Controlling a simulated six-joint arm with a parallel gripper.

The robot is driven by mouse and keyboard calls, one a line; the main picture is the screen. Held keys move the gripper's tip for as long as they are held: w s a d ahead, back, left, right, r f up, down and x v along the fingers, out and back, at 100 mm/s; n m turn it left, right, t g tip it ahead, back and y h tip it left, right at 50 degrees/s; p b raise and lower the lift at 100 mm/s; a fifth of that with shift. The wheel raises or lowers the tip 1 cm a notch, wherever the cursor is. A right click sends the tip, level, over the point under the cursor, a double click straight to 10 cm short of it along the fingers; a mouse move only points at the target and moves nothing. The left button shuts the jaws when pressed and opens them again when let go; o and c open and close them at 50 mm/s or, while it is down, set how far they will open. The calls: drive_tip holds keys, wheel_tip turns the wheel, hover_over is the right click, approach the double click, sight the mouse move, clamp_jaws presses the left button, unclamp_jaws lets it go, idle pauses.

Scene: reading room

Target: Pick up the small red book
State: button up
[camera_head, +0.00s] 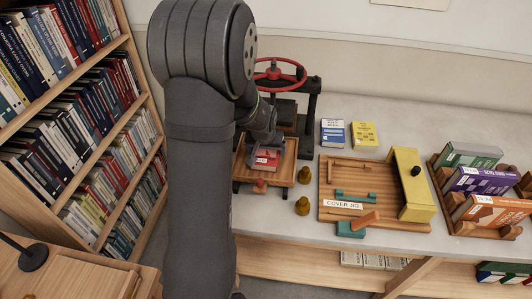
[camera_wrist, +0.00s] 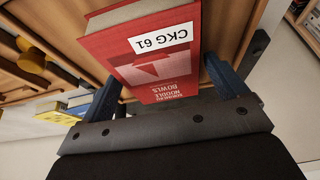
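The small red book (camera_head: 265,160) lies on the wooden bed (camera_head: 287,172) of the book press, partly hidden by my arm in the head view. In the wrist view the red book (camera_wrist: 155,55) shows a white label "CKG 61" and the title "Noodle Bowls". My gripper (camera_wrist: 163,74) has one blue finger on each side of the book. A small gap shows by the left finger; the right finger is very close to the book's edge. In the head view my gripper (camera_head: 264,138) is just behind and above the book.
The press's red handwheel (camera_head: 277,72) stands behind. Brass knobs (camera_head: 303,205) are beside the bed. Blue (camera_head: 332,132) and yellow (camera_head: 365,135) books, a cover jig (camera_head: 395,213) and a wooden rack of books (camera_head: 462,227) are to the right. A bookcase (camera_head: 125,75) stands left.

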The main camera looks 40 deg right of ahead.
sight(268, 152)
drive_tip(key=c, duration=0.8)
drive_tip(key=shift+o, duration=0.2)
drive_tip(key=shift+r, duration=0.45)
drive_tip(key=r, duration=0.3)
drive_tip(key=shift+s+d+r, duration=0.15)
drive_tip(key=shift+s+r, duration=0.15)
drive_tip(key=shift+r, duration=0.1)
drive_tip(key=s+d+r, duration=0.2)
drive_tip(key=s+r, duration=0.4)
drive_tip(key=s, duration=0.4)
drive_tip(key=s+d+m+g, duration=0.6)
drive_tip(key=s+d+m, duration=0.7)
drive_tip(key=d+m, duration=0.4)
drive_tip(key=shift+m, duration=0.5)
drive_tip(key=shift+a+f, duration=0.2)
drive_tip(key=shift+f, duration=1.1)
drive_tip(key=shift+a+f, duration=0.2)
drive_tip(key=shift+f, duration=1.1)
